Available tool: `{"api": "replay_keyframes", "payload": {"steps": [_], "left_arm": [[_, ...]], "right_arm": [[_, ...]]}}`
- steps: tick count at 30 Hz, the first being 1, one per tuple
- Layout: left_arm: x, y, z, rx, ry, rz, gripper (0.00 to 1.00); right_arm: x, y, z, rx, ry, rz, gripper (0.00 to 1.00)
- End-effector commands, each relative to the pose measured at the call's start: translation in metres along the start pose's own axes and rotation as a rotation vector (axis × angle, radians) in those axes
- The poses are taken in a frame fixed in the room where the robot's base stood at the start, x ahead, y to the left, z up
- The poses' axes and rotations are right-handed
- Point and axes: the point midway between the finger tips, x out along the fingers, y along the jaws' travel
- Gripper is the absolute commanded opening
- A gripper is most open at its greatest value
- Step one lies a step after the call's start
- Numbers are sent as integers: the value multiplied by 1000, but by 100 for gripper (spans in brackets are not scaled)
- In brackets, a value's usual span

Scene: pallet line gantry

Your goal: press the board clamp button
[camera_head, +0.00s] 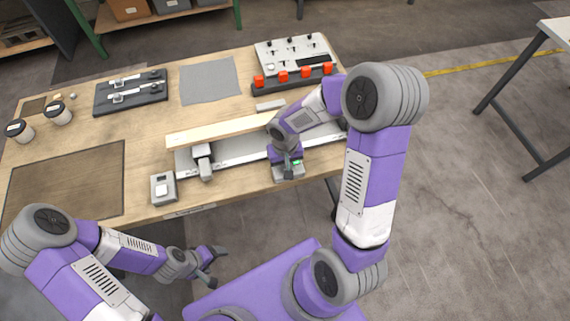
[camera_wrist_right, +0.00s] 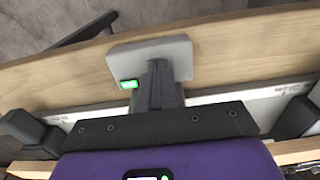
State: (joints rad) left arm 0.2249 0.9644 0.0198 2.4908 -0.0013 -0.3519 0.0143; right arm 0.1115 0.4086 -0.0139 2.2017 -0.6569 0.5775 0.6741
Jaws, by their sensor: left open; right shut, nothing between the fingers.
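A grey button box (camera_head: 289,174) with a lit green indicator sits at the table's front edge; it also shows in the right wrist view (camera_wrist_right: 185,52). My right gripper (camera_head: 288,162) is shut and points down at its top. In the right wrist view the fingers (camera_wrist_right: 158,75) reach the box and hide the button, so contact cannot be told for sure. A second grey box (camera_head: 163,190) with a white button stands further left on the front edge. A light wooden board (camera_head: 220,131) lies along the rail behind. My left gripper (camera_head: 211,266) is open and empty, in front of the table.
A grey clamp block (camera_head: 204,163) stands on the rail (camera_head: 240,152). Behind are a grey mat (camera_head: 209,81), a black fixture (camera_head: 131,92), a dark rack with orange pieces (camera_head: 290,82) and a white panel (camera_head: 292,50). Two lidded cups (camera_head: 58,113) stand at left.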

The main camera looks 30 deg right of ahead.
Motion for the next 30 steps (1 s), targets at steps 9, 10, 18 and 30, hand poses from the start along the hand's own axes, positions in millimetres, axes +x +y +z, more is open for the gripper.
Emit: {"api": "replay_keyframes", "payload": {"steps": [9, 10, 18, 30], "left_arm": [[-32, 12, 1, 0, 1, 0, 78], [-33, 12, 1, 0, 1, 0, 78], [-43, 16, 2, 0, 0, 0, 78], [-46, 17, 2, 0, 0, 0, 78]], "right_arm": [[-60, -2, 1, -2, 9, 1, 0], [-68, -2, 1, -3, 9, 2, 0], [-122, -3, 0, -5, 9, 1, 0], [-141, -3, 0, -5, 7, 2, 0]]}}
